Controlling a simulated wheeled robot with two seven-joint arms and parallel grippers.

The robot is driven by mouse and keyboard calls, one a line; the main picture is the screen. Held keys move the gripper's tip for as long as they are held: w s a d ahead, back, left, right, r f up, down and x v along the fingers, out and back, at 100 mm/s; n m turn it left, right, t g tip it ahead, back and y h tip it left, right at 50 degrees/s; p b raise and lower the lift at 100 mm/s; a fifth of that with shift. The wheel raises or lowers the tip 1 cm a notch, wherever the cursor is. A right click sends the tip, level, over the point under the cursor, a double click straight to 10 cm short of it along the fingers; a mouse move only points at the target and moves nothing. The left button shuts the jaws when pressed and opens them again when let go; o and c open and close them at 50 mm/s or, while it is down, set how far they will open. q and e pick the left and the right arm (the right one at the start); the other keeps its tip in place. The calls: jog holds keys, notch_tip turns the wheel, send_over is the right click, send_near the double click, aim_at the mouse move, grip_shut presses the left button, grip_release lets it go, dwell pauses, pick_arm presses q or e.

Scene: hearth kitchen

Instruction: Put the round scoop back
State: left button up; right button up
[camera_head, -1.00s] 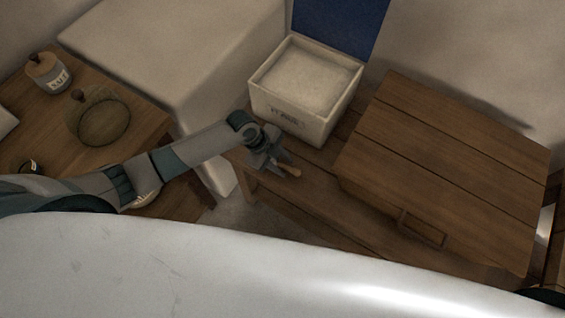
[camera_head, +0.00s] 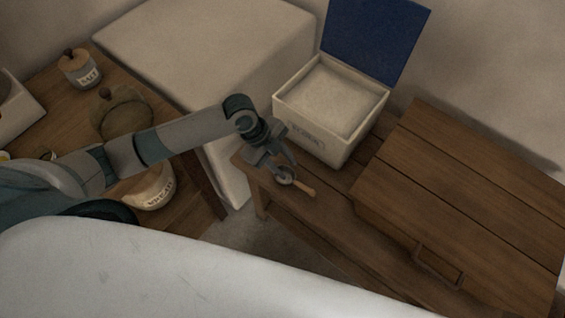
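The round scoop (camera_head: 304,189), with a wooden handle and a small round metal bowl, is at the left end of the low wooden bench (camera_head: 325,205). My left gripper (camera_head: 275,171) is right above it with its fingers spread. The fingers partly hide the scoop's bowl, and I cannot tell whether they touch it. A white bin (camera_head: 312,137) with its blue lid (camera_head: 375,40) raised stands behind, filled with pale powder. My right gripper is not in view.
A wooden chest (camera_head: 440,190) with a front handle takes up the bench's right side. On the left table are a salt jar (camera_head: 84,72), a round lidded pot (camera_head: 125,120) and a labelled bread container (camera_head: 150,190). A pale block (camera_head: 205,45) stands between.

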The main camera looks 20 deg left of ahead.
pick_arm(q)
jog(key=shift+a+r, duration=0.25)
jog(key=shift+r, duration=0.25)
jog(key=shift+s, duration=0.1)
